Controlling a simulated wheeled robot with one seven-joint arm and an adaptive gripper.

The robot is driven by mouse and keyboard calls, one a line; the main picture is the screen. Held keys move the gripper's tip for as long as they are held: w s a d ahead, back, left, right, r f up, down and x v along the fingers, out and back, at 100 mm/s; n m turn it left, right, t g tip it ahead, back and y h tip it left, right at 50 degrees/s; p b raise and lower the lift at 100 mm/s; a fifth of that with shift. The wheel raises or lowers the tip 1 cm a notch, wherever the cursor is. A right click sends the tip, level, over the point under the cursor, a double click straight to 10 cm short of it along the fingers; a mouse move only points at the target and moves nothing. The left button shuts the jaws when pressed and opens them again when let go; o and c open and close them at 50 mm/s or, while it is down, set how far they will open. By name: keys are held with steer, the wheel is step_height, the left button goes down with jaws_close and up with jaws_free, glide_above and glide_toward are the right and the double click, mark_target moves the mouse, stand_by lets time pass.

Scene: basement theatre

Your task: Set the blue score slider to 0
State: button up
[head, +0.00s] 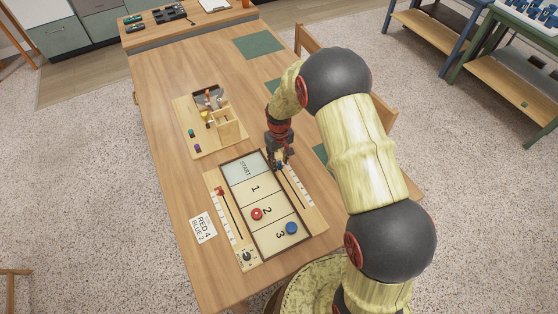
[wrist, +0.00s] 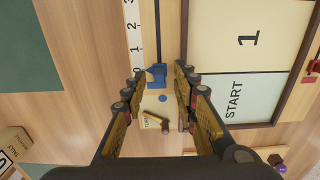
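The blue score slider (wrist: 157,75) sits at the lower end of its dark slot in the wrist view, about level with the 0 of the white number scale (wrist: 133,28). My gripper (wrist: 160,76) is open, with one finger on each side of the slider and a visible gap to each; the slider is not gripped. In the head view my gripper (head: 279,160) is at the far end of the right-hand scale, largely hiding the blue slider. The game board (head: 262,190) carries a red puck (head: 257,214) on 2 and a blue puck (head: 291,228) on 3.
A red slider (head: 220,191) is on the board's left scale. A card (head: 202,226) reads RED 4, BLUE 2. A wooden tray (head: 203,146) with small items stands beyond the board. Green mats lie on the table, whose left side (head: 165,180) is clear.

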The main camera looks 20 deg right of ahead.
step_height(320, 180, up, 12)
stand_by(0.6)
stand_by(0.4)
steer(key=s+d+r+m+t, duration=0.1)
steer(key=s+r+t, duration=0.4)
steer(key=s+r, duration=2.1)
steer(key=s+m, duration=0.1)
steer(key=s, duration=0.2)
steer(key=shift+t, duration=0.3)
steer(key=shift+d, duration=0.1)
